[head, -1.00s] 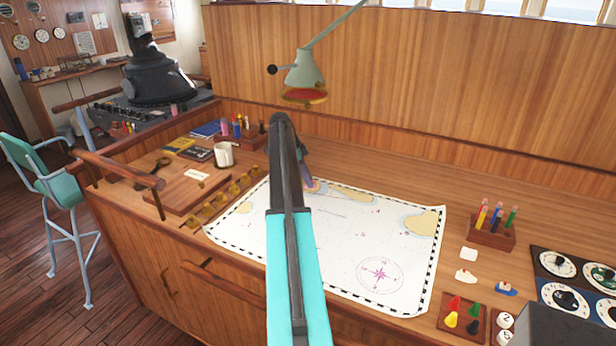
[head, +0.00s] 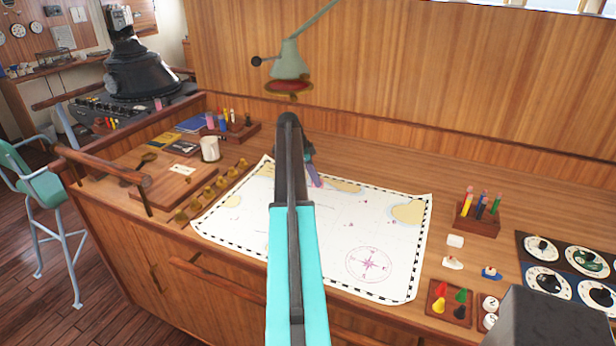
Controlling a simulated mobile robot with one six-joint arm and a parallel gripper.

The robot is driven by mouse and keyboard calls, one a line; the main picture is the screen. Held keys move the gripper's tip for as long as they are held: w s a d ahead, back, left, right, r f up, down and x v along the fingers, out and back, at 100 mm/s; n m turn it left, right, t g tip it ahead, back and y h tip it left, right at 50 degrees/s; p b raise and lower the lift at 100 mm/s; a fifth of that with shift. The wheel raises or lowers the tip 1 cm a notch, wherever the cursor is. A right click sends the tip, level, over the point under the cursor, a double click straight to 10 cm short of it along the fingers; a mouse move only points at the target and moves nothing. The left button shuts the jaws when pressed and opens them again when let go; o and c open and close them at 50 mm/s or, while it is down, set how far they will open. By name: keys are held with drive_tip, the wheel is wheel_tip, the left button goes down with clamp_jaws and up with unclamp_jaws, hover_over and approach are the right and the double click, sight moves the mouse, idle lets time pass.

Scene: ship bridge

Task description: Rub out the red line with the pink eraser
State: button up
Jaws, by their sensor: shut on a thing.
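The white sea chart (head: 402,255) lies on the wooden desk, with tan land patches and a magenta compass rose. My gripper (head: 312,172) is over the chart's far edge, left of its middle, mostly hidden behind my arm. It is shut on a small pinkish-mauve thing (head: 316,180), apparently the pink eraser, which points down towards the chart. I cannot tell whether it touches the paper. I cannot make out the red line; my arm covers a strip of the chart. Only tiny reddish marks show on its right half.
A green lamp (head: 289,62) hangs behind my arm. A white mug (head: 210,149), brass weights (head: 208,193) and a wooden board (head: 160,179) stand left. A pen block (head: 477,217), small model pieces, a peg tray (head: 449,303) and dials (head: 567,260) are right.

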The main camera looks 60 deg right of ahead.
drive_tip(key=s, duration=0.3)
drive_tip(key=s+d, duration=0.1)
drive_tip(key=s, duration=0.2)
drive_tip(key=s+d+p, duration=0.1)
drive_tip(key=s, duration=0.2)
drive_tip(key=shift+d, duration=0.1)
drive_tip(key=shift+w+a+b, duration=0.3)
drive_tip(key=shift+w+a, duration=0.4)
drive_tip(key=shift+w, duration=2.05)
drive_tip(key=shift+w+a+b, duration=0.35)
drive_tip(key=shift+w+a, duration=0.35)
drive_tip(key=shift+w, duration=2.05)
drive_tip(key=shift+w+a+b, duration=0.3)
drive_tip(key=shift+w+a, duration=0.4)
drive_tip(key=shift+w, duration=2.05)
drive_tip(key=shift+f+b, duration=0.5)
